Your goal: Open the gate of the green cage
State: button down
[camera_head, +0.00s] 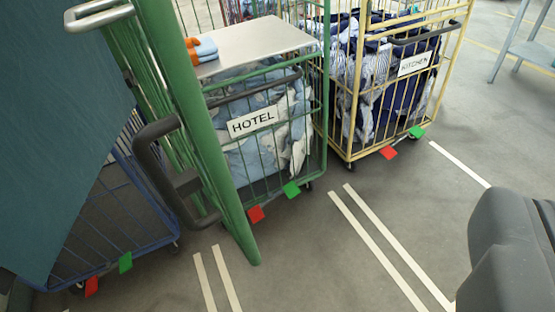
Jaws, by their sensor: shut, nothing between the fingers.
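The green cage (322,130) with a HOTEL sign (253,121) stands left of centre, holding pale blue and white laundry. A grey board (262,45) lies across it. A tall green barred gate panel (205,130) with a thick tube edge stands in front of its left part, seen nearly edge-on. It appears swung out toward me; its hinge is not clear. A dark loop handle (150,150) is on this panel. My gripper (505,250) shows partly at the lower right as a dark grey block, shut and empty, apart from the gate and cage.
A yellow KITCHEN cage (352,100) with laundry stands at right, a blue cage (100,215) at lower left. A teal sheet (60,120) covers the left side. Orange-and-blue gloves (203,48) lie on the board. The floor (310,270) in front is clear.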

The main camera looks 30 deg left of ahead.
jog(key=w+a+f+n+g+y+p, duration=0.25)
jog(key=w+g+p, duration=0.25)
jog(key=w+p, duration=0.35)
jog(key=w+a+f+n+g+y+p, duration=0.1)
jog(key=w+a+f+n+g+p, duration=0.25)
jog(key=w+p, duration=0.45)
jog(key=s+a+f+n+g+y+p, duration=0.3)
jog(key=s+a+f+n+g+p, duration=0.2)
jog(key=f+p, duration=0.7)
jog(key=shift+s+a+f+n+g+p, duration=0.2)
jog(key=shift+a+n+g+p, duration=1.2)
jog(key=shift+a+g+p, duration=1.3)
jog(key=shift+a+t+p, duration=0.2)
jog(key=shift+t+p, duration=0.15)
